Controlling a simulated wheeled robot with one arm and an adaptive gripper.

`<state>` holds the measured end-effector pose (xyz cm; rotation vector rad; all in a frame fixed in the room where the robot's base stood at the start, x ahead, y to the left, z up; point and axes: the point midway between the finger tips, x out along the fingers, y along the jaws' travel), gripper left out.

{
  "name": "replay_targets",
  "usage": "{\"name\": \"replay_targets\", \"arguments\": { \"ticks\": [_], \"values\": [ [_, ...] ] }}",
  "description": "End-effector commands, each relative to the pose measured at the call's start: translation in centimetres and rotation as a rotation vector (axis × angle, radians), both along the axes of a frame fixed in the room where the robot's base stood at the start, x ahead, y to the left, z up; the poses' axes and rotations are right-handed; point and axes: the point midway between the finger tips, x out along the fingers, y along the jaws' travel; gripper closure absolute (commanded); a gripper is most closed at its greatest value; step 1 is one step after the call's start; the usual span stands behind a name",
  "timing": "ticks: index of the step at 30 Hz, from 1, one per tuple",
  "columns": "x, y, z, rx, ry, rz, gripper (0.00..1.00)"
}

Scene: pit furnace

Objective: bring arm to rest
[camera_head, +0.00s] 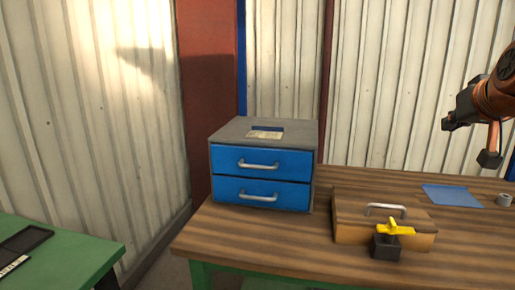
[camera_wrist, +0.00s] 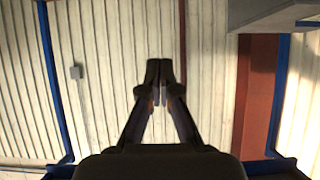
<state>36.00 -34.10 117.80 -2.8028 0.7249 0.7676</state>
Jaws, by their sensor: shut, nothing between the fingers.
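My gripper (camera_wrist: 160,68) shows in the wrist view with its two dark fingers together at the tips and nothing between them. It points at the ribbed wall and touches nothing that I can see. In the head view, part of my arm is raised at the right edge, above the right end of the wooden workbench (camera_head: 290,248). The fingertips are hard to make out there.
On the bench stand a grey cabinet (camera_head: 262,131) with two closed blue drawers, a wooden box (camera_head: 350,205) with a metal handle, a yellow-handled black block (camera_head: 388,246), a blue sheet (camera_head: 452,195) and a small grey ring (camera_head: 504,199). A green table (camera_head: 75,262) is at left.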

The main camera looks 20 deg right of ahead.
Motion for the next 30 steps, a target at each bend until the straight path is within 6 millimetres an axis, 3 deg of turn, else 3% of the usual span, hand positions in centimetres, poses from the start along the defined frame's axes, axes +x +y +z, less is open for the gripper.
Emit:
{"name": "replay_targets", "arguments": {
  "ticks": [8,17,23,26,30],
  "values": [
    [2.5,4.1,-3.4,0.040,0.077,0.083,1.00],
    [4.7,10.6,-9.7,0.105,0.222,0.194,1.00],
    [4.4,18.5,-17.6,0.175,0.421,0.311,1.00],
    [2.8,22.6,-22.0,0.209,0.546,0.365,1.00],
    [-0.9,27.5,-27.9,0.250,0.728,0.422,1.00]
  ]
}}
